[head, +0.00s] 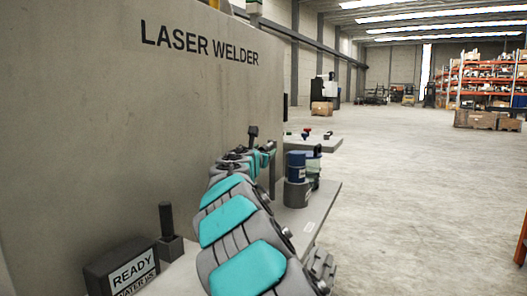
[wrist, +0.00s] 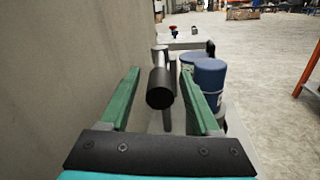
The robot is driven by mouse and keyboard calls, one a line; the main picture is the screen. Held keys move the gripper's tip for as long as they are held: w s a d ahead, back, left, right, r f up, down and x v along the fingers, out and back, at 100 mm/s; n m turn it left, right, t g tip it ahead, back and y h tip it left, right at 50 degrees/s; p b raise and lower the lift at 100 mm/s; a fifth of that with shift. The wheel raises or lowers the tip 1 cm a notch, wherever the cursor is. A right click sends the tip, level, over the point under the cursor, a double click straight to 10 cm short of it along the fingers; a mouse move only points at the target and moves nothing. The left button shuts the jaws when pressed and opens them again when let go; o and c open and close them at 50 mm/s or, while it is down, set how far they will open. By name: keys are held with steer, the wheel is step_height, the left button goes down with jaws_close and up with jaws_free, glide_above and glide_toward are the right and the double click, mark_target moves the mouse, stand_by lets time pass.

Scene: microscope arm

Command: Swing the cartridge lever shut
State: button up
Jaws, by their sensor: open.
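A dark cylindrical handle (wrist: 160,96), which looks like the cartridge lever's grip, points toward the camera in the wrist view. A lighter rod shows behind it and a thin dark post below. My gripper (wrist: 158,71) is open, with one green finger on each side of the handle. I see gaps at both sides; contact cannot be made out. In the head view my gripper (head: 264,157) is small and partly hidden behind my arm. A dark upright piece (head: 253,132) shows just above it; I cannot tell if it is the same lever.
The grey wall of the laser welder (head: 120,120) runs close along the left. Blue canisters (wrist: 208,78) stand just right of my gripper, also in the head view (head: 296,166). A black post (head: 166,220) and a READY sign (head: 131,270) are near. Open floor lies to the right.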

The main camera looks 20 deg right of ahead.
jaws_close()
stand_by(0.5)
stand_by(0.9)
